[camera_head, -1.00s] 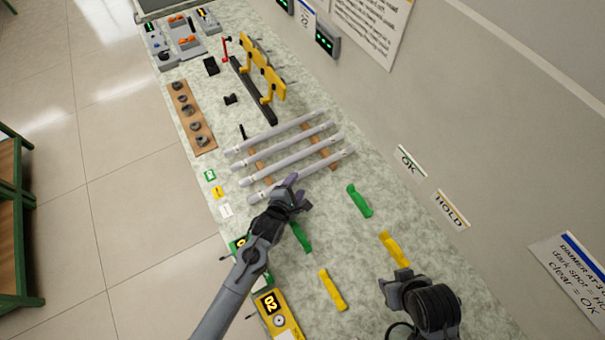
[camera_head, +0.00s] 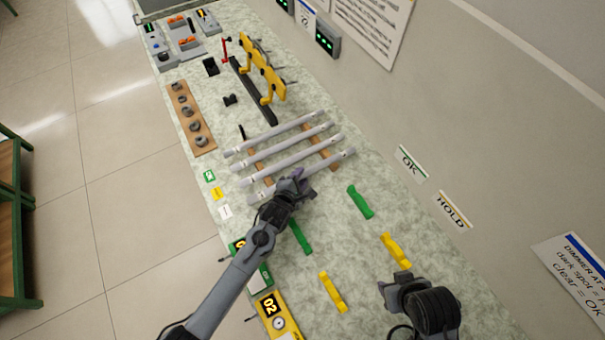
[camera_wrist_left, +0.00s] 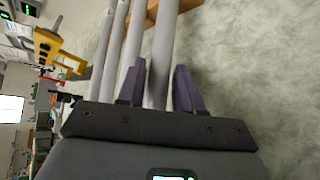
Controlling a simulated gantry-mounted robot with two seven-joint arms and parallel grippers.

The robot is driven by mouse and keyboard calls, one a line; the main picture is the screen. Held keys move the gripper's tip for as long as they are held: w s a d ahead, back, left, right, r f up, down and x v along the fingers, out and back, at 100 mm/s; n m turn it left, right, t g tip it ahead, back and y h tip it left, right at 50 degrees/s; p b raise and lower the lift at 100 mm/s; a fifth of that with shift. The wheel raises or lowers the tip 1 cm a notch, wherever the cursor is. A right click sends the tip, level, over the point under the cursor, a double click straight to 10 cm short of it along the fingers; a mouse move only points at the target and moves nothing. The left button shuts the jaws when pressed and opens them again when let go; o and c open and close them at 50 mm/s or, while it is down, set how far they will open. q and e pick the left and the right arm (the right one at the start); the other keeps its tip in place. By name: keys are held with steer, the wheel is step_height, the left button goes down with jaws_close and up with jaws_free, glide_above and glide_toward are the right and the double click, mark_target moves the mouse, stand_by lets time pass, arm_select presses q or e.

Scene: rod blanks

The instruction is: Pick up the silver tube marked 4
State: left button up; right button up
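Several silver tubes lie side by side across two wooden strips; no number on them is readable. The tube nearest me (camera_head: 335,162) is partly hidden by my left gripper (camera_head: 298,180), which is over its middle. In the left wrist view, this tube (camera_wrist_left: 163,45) runs between the two purple fingers of my left gripper (camera_wrist_left: 160,80). The fingers are apart, one on each side of the tube, and I see no clear grip on it. The neighbouring tubes (camera_wrist_left: 130,45) lie left of the fingers. My right gripper (camera_head: 397,288) is at the bottom right, away from the tubes; its fingers are unclear.
Green (camera_head: 360,201) and yellow (camera_head: 395,250) holders stand on the near bench. A yellow rack (camera_head: 262,72) stands beyond the tubes. A wooden board with rings (camera_head: 193,118) lies at left. The wall with OK and HOLD signs bounds the right side.

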arm_select(q)
jaws_close()
steer(key=shift+r, duration=0.15)
